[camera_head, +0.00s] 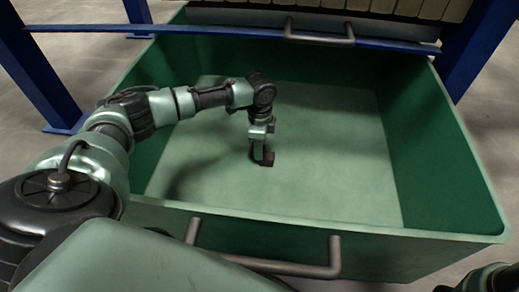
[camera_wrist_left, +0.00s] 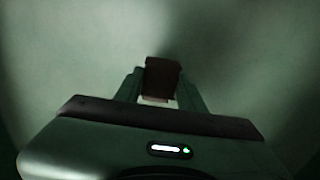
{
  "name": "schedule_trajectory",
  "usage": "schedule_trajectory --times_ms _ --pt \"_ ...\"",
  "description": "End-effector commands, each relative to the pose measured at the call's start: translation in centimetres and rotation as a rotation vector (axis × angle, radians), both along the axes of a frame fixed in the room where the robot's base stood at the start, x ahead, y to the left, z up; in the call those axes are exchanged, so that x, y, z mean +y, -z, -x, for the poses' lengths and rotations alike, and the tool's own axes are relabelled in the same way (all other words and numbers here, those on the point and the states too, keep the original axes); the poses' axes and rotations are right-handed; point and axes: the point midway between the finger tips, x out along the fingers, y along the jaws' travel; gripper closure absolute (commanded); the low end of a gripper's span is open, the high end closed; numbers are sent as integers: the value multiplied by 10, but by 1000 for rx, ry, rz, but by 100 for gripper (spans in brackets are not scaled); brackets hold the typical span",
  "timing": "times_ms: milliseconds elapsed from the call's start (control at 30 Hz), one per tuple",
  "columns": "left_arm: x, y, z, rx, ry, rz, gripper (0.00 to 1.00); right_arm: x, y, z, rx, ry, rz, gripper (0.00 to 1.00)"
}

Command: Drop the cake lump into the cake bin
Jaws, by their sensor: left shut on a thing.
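The cake lump is a small dark brown block (camera_head: 268,159) at the tip of my left gripper (camera_head: 262,153) in the head view. My left gripper is shut on it and points down inside the walls of the green cake bin (camera_head: 440,185). In the left wrist view the lump (camera_wrist_left: 162,77) sits between the two fingers (camera_wrist_left: 158,98), with the pale green bin floor behind it. The height of the lump above the floor is hard to tell. My right gripper is not seen; only a bit of arm shows at the lower right corner.
The bin has a grey handle (camera_head: 265,266) on its near wall and another (camera_head: 319,32) on its far wall. Blue frame posts (camera_head: 482,45) stand at the far corners, with a blue bar (camera_head: 230,43) across the far side. The bin floor around the gripper looks clear.

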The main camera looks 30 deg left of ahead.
Motion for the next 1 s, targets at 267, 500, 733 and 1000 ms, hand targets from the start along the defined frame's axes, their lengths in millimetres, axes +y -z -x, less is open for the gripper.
schedule_trajectory --times_ms 267,500,733,1000 --pt "0 -1 0 1 -1 0 100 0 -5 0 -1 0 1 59" --pt "0 7 0 0 0 0 100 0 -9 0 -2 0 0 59" --pt "0 7 0 -1 0 0 39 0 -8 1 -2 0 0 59" --pt "1 4 -1 -2 -1 0 39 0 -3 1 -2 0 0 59"
